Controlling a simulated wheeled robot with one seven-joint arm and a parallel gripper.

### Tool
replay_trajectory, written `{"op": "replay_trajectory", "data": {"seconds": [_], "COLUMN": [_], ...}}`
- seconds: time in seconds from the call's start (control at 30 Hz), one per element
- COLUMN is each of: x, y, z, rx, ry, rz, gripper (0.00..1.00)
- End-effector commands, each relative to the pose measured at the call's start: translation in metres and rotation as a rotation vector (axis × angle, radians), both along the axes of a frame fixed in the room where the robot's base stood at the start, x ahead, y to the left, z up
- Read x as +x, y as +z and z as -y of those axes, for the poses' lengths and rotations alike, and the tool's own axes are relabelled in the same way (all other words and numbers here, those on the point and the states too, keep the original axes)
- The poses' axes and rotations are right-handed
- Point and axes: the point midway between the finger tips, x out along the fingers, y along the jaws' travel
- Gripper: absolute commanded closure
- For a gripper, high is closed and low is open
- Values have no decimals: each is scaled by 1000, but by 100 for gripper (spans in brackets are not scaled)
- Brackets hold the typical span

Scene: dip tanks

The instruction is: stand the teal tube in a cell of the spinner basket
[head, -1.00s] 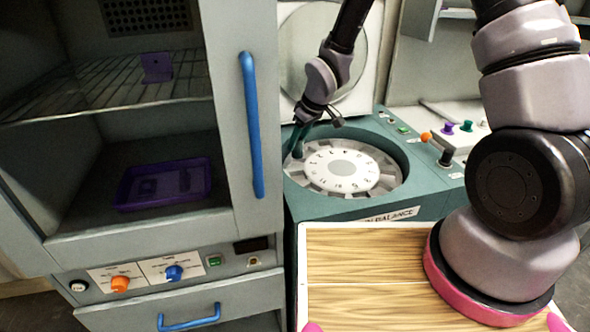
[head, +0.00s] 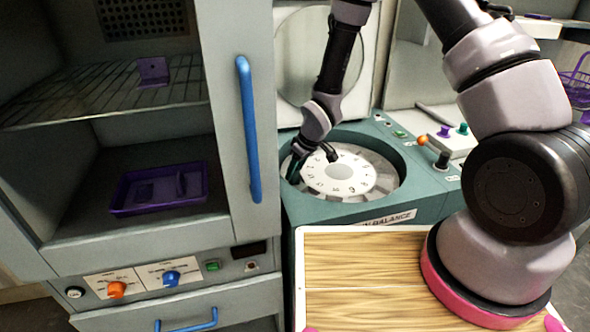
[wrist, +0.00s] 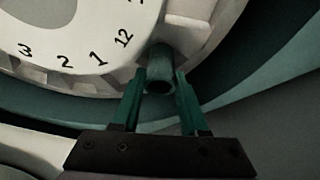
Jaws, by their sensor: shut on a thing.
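The spinner basket (head: 341,172) is a white numbered disc ringed by cells, set in a round well of the teal machine (head: 420,190). My gripper (head: 293,173) reaches down at the basket's left edge. In the wrist view my gripper (wrist: 160,98) is shut on the teal tube (wrist: 161,62), which sits between the two green fingers with its round open end toward the camera. The tube is at the basket's outer ring, near the number 12. Its lower end is hidden, so I cannot tell how deep it sits in a cell. In the head view the tube cannot be told from the fingers.
The open round lid (head: 325,58) stands behind the well. At left is a cabinet with a blue handle (head: 249,128) and a purple tray (head: 160,188). A wooden-topped surface (head: 360,265) lies in front. Knobs (head: 443,131) stand at the machine's right.

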Motion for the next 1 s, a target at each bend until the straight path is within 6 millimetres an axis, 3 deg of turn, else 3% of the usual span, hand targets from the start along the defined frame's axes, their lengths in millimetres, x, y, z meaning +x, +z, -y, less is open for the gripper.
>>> {"op": "replay_trajectory", "data": {"seconds": [0.03,0.1,0.53,1.0], "x": [0,0,-1,-23], "y": [-1,-1,7,91], "z": [0,0,2,29], "rx": [0,0,0,1], "ry": [0,0,-1,-2], "rz": [0,0,1,2], "gripper": [53,26,26,26]}}
